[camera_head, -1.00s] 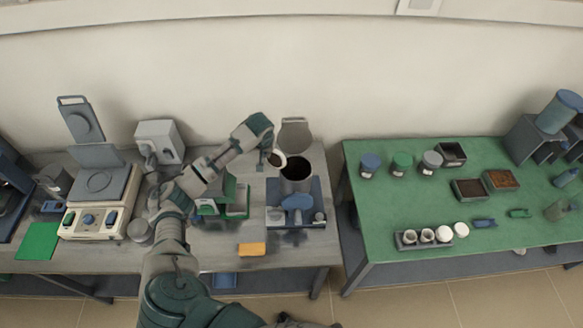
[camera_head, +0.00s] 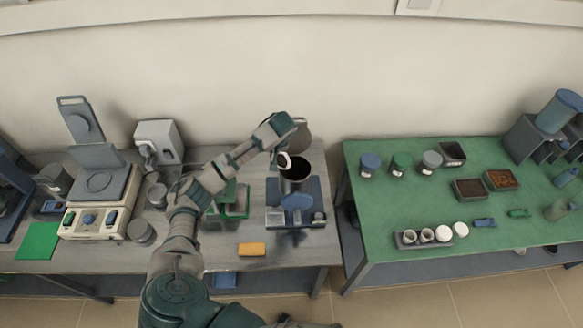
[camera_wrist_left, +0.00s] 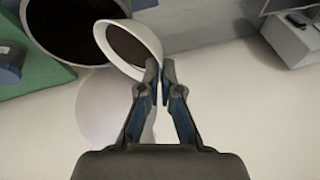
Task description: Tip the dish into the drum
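The drum (camera_head: 296,184) is a dark open cylinder on a blue-grey base on the grey bench, its round lid (camera_head: 300,134) raised behind it. In the left wrist view the dish (camera_wrist_left: 108,32) is tilted, with brown contents inside, and overlaps the edge of the dark drum opening (camera_wrist_left: 72,22). My left gripper (camera_wrist_left: 160,68) is closed on the dish's rim, fingertips close together. In the head view my left gripper (camera_head: 279,150) is partly hidden by its own arm. My right gripper cannot be made out.
A yellow block (camera_head: 252,249) lies on the bench's front. A balance-like device (camera_head: 97,200) stands at left. The green table (camera_head: 400,205) at right holds jars, trays with dark material and a rack of small cups. A gap separates the two tables.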

